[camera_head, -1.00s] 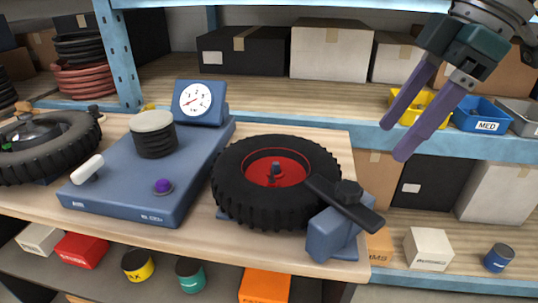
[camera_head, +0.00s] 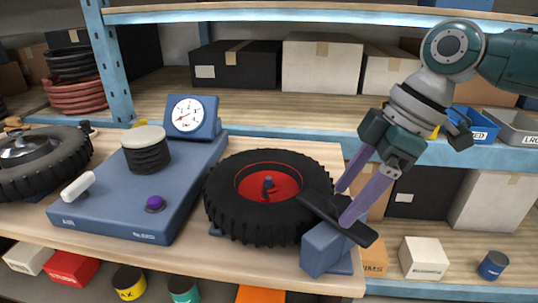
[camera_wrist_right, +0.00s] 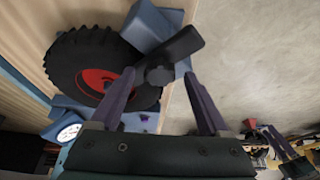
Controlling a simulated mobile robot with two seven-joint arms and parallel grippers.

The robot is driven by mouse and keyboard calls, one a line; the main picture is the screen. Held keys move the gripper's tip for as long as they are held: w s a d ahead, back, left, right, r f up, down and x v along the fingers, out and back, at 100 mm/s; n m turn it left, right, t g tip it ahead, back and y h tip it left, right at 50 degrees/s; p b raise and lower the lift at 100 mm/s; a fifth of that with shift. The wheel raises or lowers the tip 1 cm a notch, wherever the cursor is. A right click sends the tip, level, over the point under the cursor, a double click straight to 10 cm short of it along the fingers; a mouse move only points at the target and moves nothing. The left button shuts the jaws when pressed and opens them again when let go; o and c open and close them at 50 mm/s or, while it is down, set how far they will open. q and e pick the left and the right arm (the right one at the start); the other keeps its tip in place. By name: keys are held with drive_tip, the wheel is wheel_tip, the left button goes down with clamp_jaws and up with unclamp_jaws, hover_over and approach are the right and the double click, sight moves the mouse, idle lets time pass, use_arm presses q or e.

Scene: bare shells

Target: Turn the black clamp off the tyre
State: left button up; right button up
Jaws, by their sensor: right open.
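The black clamp (camera_head: 360,231) is a flat bar on a blue block (camera_head: 325,250). Its inner end lies over the right edge of the tyre (camera_head: 235,222), which has a red hub (camera_head: 283,184). My right gripper (camera_head: 344,207) is open at the clamp, its purple fingers pointing down and partly hiding the bar and its knob. In the right wrist view the clamp (camera_wrist_right: 182,46) reaches over the tyre (camera_wrist_right: 65,65), and its round knob (camera_wrist_right: 158,76) shows between the fingertips (camera_wrist_right: 159,74). I cannot tell whether the fingers touch it.
A blue machine (camera_head: 110,210) with a dial (camera_head: 188,111), a white handle and a purple button stands left of the tyre. Another tyre (camera_head: 55,168) lies at far left. Shelves with boxes (camera_head: 321,63) stand behind. The bench ends just right of the clamp block.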

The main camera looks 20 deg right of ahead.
clamp_jaws()
idle(0.5)
drive_tip(key=shift+r, duration=0.1)
idle(0.7)
